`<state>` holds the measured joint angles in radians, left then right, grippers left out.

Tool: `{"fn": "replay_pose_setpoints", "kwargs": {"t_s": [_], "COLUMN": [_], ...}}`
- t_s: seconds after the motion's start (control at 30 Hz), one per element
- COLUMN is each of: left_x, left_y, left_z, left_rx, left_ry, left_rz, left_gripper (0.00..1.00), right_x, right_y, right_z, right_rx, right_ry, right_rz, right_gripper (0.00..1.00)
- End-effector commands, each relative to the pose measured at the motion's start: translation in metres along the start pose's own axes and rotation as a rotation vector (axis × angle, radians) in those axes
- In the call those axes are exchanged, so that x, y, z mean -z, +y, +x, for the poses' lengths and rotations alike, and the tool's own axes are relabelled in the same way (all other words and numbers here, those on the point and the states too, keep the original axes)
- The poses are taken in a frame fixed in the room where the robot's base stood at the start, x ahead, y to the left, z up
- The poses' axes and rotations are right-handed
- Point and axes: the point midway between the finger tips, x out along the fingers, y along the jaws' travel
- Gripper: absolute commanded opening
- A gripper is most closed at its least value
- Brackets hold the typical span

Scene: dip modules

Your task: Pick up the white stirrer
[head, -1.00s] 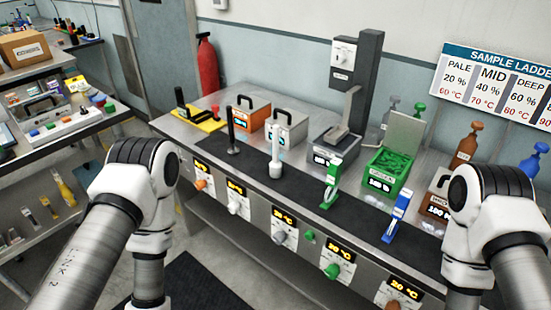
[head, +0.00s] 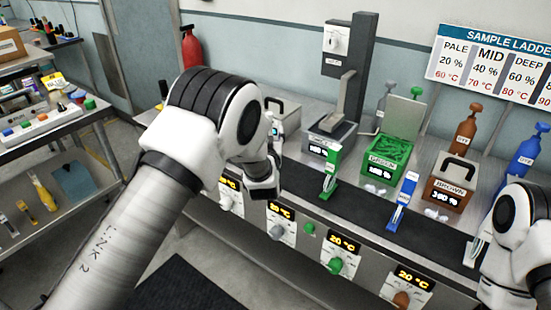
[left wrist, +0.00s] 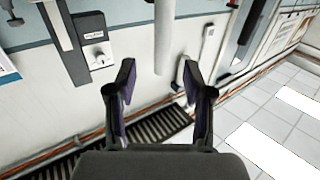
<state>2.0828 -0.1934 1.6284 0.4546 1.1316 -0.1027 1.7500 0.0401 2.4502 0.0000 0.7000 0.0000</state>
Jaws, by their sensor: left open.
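In the left wrist view, which looks upside down, a pale smooth cylinder (left wrist: 165,38) comes down from the top edge and ends between the fingers. It looks like the white stirrer. My left gripper (left wrist: 158,88) is open, with one dark finger on each side of the cylinder's line. I see no contact. In the head view my left arm covers the place where the stirrer stood, and the left fingers are hidden. My right arm is at the right edge of the head view; its gripper is not visible.
On the bench stand a green clip-like tool (head: 331,172), a blue one (head: 403,200), a green box (head: 385,165), a brown box (head: 449,188) and a grey press-like stand (head: 362,60). Bottles stand along the back. Dial panels line the bench front.

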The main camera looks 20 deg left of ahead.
Motion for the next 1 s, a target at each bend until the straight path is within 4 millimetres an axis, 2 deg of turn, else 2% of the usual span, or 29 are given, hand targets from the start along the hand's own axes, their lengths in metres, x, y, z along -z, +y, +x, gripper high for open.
{"fn": "replay_pose_setpoints", "kwargs": {"t_s": [0.23, 0.33, 0.57, 0.6, 0.73, 1.0], "left_x": [-0.001, -0.003, -0.005, -0.005, -0.005, -0.005], "left_y": [-0.002, -0.001, -0.002, -0.001, -0.001, -0.001], "left_z": [0.037, 0.052, 0.058, 0.058, 0.058, 0.058], "left_rx": [0.002, 0.001, 0.000, 0.000, 0.000, 0.000], "left_ry": [-0.003, -0.003, -0.005, -0.005, -0.005, -0.004], "left_rz": [-0.002, -0.001, 0.002, 0.002, 0.002, 0.001], "left_gripper": [0.52, 0.52, 0.52, 0.48, 0.02, 0.00], "right_x": [0.000, 0.000, 0.000, 0.000, 0.000, 0.000], "right_y": [0.000, 0.000, 0.000, 0.000, 0.000, 0.000], "right_z": [-0.021, -0.022, -0.021, -0.021, -0.021, -0.021], "right_rx": [0.000, 0.000, 0.000, 0.000, 0.000, 0.000], "right_ry": [0.001, 0.001, 0.000, 0.000, 0.000, 0.000], "right_rz": [0.000, 0.000, 0.000, 0.000, 0.000, 0.000], "right_gripper": [0.00, 0.00, 0.00, 0.00, 0.00, 0.00]}}
